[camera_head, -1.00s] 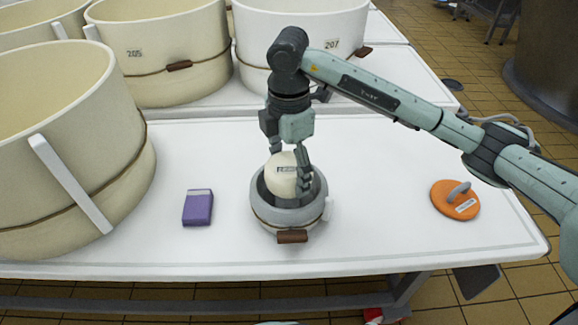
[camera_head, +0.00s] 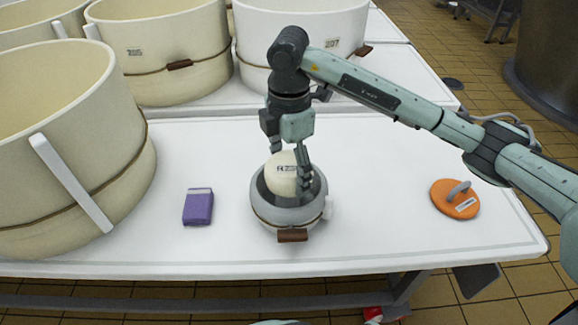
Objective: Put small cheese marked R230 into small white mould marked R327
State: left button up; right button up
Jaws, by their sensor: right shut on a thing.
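A small round cream cheese (camera_head: 281,183) with a dark-printed label sits inside the opening of a small mould (camera_head: 287,218). The mould looks grey-white, with a band, a brown block at its front and a white knob on its right side. It stands upright on the white table. My right gripper (camera_head: 288,172) points down from above, its fingers at either side of the cheese and shut on it. The near finger reaches inside the mould's rim. The label is too small to read surely. My left gripper is not in view.
A purple block (camera_head: 198,207) lies left of the mould. An orange disc with a grey handle (camera_head: 455,199) lies at the right. Large cream vats (camera_head: 65,150) stand at the left and back. The white table (camera_head: 380,235) is clear between the mould and the disc.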

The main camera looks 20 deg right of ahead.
jog(key=o, duration=1.6)
jog(key=shift+c, duration=0.2)
